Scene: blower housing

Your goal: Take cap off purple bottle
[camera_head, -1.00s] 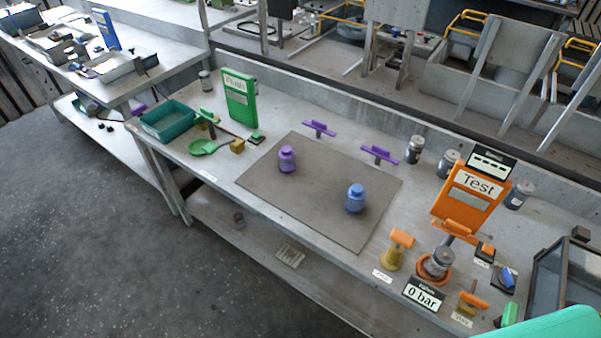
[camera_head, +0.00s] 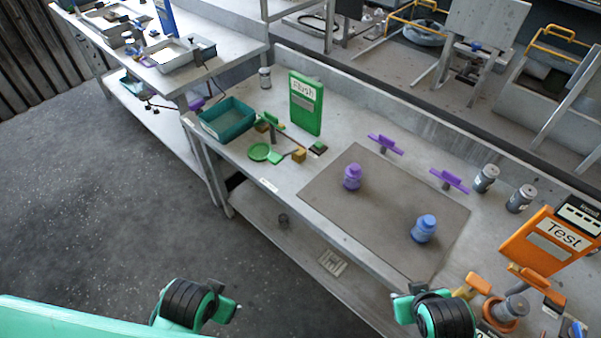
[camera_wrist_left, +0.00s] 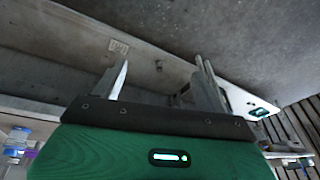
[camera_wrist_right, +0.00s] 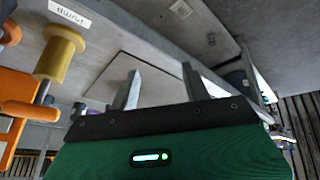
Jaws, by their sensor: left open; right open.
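The purple bottle (camera_head: 352,177) stands upright on a grey-brown mat (camera_head: 330,212) on the bench in the head view, its purple cap (camera_head: 354,168) on top. A blue bottle (camera_head: 424,230) with a blue cap stands on the same mat, to its right and nearer. My left gripper shows in the left wrist view (camera_wrist_left: 163,78), open and empty. My right gripper shows in the right wrist view (camera_wrist_right: 161,82), open and empty. In the head view only parts of my arms show at the bottom, both well away from the purple bottle.
Purple-handled tools (camera_head: 385,144) stand behind the mat. A green panel (camera_head: 306,103), a teal tray (camera_head: 228,118) and green items are at left. Grey jars (camera_head: 486,178), an orange Test panel (camera_head: 547,243) and orange-handled parts are at right. The mat between the bottles is clear.

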